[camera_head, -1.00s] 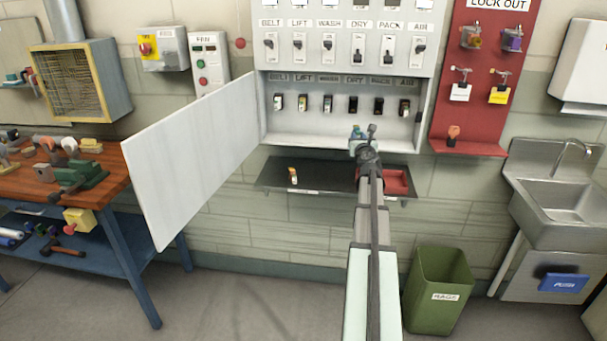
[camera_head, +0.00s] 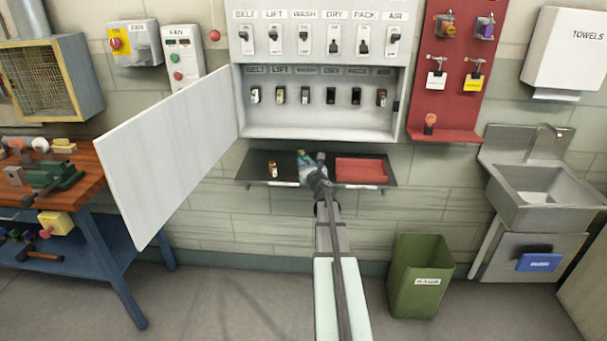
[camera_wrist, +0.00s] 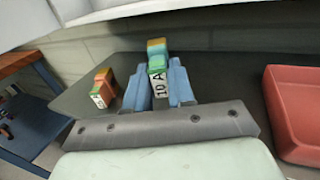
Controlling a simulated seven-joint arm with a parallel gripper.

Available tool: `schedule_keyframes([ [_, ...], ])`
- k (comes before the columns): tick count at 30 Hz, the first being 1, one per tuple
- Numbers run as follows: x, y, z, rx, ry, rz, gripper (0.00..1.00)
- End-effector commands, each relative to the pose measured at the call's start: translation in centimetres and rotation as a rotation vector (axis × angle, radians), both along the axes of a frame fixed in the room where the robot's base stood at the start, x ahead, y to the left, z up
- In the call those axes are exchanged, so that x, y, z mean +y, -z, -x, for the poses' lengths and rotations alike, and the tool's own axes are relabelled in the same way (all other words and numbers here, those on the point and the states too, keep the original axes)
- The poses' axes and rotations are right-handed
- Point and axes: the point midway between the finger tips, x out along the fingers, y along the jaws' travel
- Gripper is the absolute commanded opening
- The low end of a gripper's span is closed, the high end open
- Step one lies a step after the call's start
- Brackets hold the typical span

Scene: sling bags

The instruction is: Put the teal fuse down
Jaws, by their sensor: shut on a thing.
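My gripper (camera_head: 308,158) is over the dark shelf below the open fuse cabinet. In the wrist view its blue fingers (camera_wrist: 166,88) are shut on a fuse (camera_wrist: 157,58) with a teal-green and orange top and a white "10 A" label. The fuse looks upright; I cannot tell whether its lower end touches the shelf. In the head view the gripper mostly hides it. The dark shelf (camera_head: 254,160) has bare room around the gripper.
A second fuse (camera_head: 273,169), orange with a white label, stands left of my gripper; it also shows in the wrist view (camera_wrist: 103,88). A red tray (camera_head: 361,171) sits on the shelf's right. The cabinet (camera_head: 320,130) above holds several fuses, its white door (camera_head: 170,150) swung open left.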

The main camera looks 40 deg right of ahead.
Motion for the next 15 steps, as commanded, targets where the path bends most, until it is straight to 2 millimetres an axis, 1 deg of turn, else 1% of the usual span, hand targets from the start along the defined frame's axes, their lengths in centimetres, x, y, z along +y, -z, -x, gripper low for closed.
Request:
schedule_keyframes([
  [5, 0.0, 1.0, 0.0, 0.000, -0.001, 0.000, 0.00],
  [10, -0.1, 3.2, 0.0, 0.001, 0.000, -0.003, 0.00],
  [15, 0.0, 4.6, 0.0, 0.001, 0.001, -0.001, 0.00],
])
